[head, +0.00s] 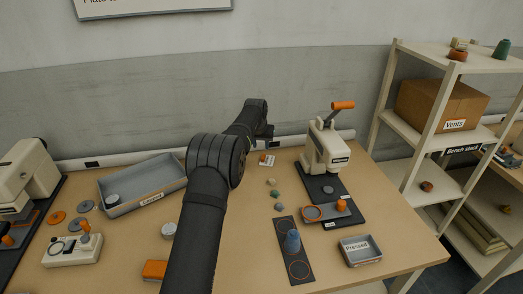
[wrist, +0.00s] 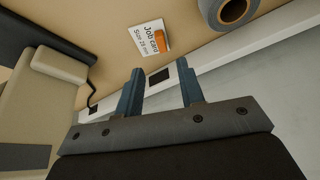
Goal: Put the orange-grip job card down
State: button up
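The job card (head: 267,160) lies on the table near the back edge, just left of the press. In the wrist view the white job card (wrist: 148,37) shows its printed text and its orange grip (wrist: 161,41), beyond my fingertips. My gripper (wrist: 160,80) is open, with two blue-grey fingers apart and nothing between them. The card is clear of the fingers. In the head view my arm reaches toward the back wall, and my fingers cannot be made out there.
The cream press (head: 325,148) with an orange handle stands right of the card. A grey tray (head: 142,184) lies left of my arm. A white rail (head: 125,160) runs along the wall.

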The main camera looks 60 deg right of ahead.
aim_at(263, 158)
jog(key=shift+v, duration=1.05)
jog(key=shift+f, duration=0.1)
jog(key=x, duration=1.2)
jog(key=shift+f, duration=0.1)
